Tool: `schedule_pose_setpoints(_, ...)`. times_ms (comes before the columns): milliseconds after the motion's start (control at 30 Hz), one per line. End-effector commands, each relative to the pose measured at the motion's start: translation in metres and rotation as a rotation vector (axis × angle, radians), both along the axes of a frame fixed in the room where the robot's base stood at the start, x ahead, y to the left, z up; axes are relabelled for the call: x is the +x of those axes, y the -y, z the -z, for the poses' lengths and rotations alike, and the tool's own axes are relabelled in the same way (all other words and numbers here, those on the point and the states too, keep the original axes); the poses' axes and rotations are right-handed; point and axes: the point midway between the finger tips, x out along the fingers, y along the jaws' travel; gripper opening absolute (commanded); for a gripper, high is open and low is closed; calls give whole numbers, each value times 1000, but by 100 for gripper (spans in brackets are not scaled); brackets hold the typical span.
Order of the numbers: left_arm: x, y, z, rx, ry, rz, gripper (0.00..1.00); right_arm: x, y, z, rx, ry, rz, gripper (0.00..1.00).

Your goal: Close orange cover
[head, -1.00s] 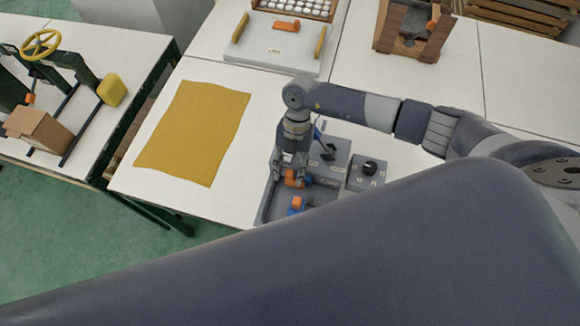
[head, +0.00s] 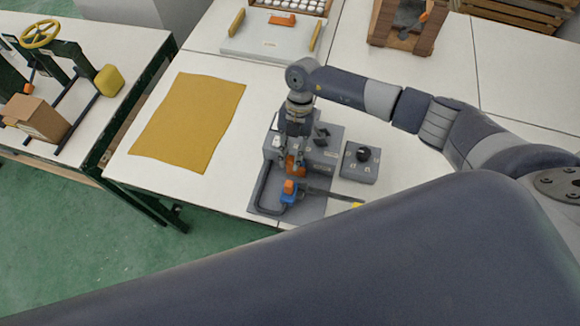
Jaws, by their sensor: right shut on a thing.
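A grey fixture (head: 262,203) stands on the white table, with a raised block at its back. A small orange cover (head: 292,166) shows in the fixture, right under my right gripper. My right gripper (head: 291,157) points down and is shut, with its fingertips at this orange cover; the fine contact is too small to see. A second orange piece (head: 290,187) with a blue part (head: 288,199) sits just in front of it. The gripper hides part of the fixture. My left gripper is not in view.
A grey box with a black knob (head: 362,155) stands to the right of the fixture. A dark bar with a yellow end (head: 357,205) reaches to the right. A yellow cloth (head: 190,122) lies flat to the left. My own dark body part covers the foreground.

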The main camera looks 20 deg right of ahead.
Motion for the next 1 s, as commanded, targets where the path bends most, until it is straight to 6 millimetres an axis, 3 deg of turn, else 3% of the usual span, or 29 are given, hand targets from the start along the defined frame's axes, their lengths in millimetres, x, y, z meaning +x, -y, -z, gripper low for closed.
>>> schedule_pose_setpoints(133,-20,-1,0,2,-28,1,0,-6,4,-1,-7,-24,-8,0)
schedule_pose_setpoints(267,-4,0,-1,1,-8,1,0,-6,4,-1,-8,-25,-7,0)
schedule_pose_setpoints(300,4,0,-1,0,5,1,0,-6,4,-1,-8,-25,-7,24)
schedule_pose_setpoints(367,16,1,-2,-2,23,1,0,-6,4,-1,-8,-24,-6,38)
schedule_pose_setpoints(400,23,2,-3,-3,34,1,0,-6,4,-1,-8,-24,-7,40)
schedule_pose_setpoints(567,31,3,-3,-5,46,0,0,-5,3,-1,-6,-21,-7,40)
schedule_pose_setpoints(633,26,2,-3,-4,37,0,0,-5,2,-2,-5,-20,-6,40)
schedule_pose_setpoints(700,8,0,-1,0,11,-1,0,-5,2,-2,-5,-19,-7,40)
schedule_pose_setpoints(767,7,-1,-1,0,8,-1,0,-3,3,-5,-4,-18,-7,40)
schedule_pose_setpoints(1000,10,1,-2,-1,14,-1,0,10,12,-41,-4,-15,-5,40)
